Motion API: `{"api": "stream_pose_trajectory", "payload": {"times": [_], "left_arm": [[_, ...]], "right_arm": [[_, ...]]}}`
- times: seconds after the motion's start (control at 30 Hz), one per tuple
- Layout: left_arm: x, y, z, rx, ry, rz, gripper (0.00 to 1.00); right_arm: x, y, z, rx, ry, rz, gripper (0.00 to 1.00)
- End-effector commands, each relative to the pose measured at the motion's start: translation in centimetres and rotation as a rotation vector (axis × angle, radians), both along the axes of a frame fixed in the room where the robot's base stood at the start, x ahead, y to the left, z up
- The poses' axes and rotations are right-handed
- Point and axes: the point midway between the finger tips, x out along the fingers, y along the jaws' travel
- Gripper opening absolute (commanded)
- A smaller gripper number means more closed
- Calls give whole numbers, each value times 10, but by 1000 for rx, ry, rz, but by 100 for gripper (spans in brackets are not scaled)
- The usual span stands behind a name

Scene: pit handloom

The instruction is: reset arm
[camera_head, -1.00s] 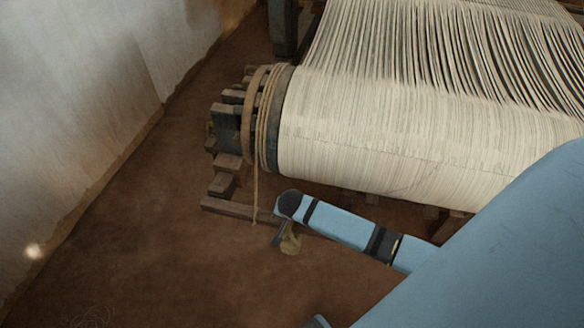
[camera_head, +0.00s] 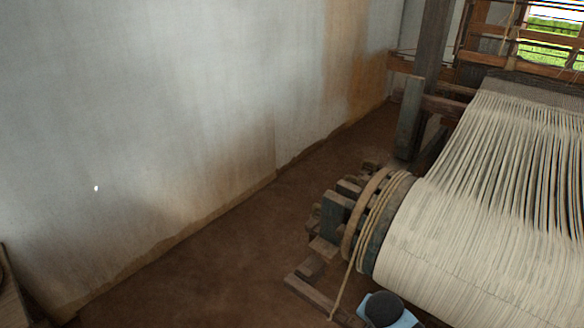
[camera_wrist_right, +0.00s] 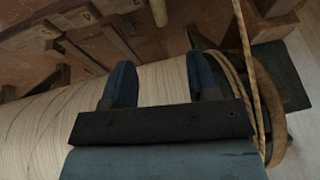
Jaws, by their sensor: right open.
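My right gripper (camera_wrist_right: 162,82) shows in the right wrist view, with its two dark blue fingers apart and nothing clearly held between them. The cream warp roll (camera_wrist_right: 60,115) lies behind the fingers, and rope (camera_wrist_right: 243,70) runs just right of them. In the head view, only a dark joint and a bit of blue of my arm show at the bottom edge, beside the roll's left end. The gripper itself is outside that view. My left gripper is in neither view.
The loom's warp roll (camera_head: 440,255) fills the lower right, with rope (camera_head: 367,222) wound at its end and hanging down. Wooden feet (camera_head: 312,265) stand there. A plaster wall (camera_head: 180,110) runs along the left. Brown floor (camera_head: 220,270) between is clear.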

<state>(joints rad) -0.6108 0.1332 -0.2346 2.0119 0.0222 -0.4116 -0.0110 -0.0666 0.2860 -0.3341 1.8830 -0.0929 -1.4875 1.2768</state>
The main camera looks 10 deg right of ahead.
Motion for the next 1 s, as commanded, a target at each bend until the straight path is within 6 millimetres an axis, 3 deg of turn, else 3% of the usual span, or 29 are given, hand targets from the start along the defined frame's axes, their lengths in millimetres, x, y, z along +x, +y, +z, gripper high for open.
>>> {"api": "stream_pose_trajectory", "payload": {"times": [0.17, 0.33, 0.5, 0.7, 1.0], "left_arm": [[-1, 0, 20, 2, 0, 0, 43], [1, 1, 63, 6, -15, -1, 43], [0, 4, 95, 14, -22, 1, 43], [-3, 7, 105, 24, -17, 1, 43], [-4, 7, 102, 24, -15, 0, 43]], "right_arm": [[-17, 16, 4, 25, -28, 164, 54], [-60, 52, 22, 24, -176, 562, 54], [-105, 77, 55, -91, -388, 877, 54], [-134, 85, 82, -247, -540, 1035, 54], [-138, 85, 84, -284, -566, 1061, 54]]}}
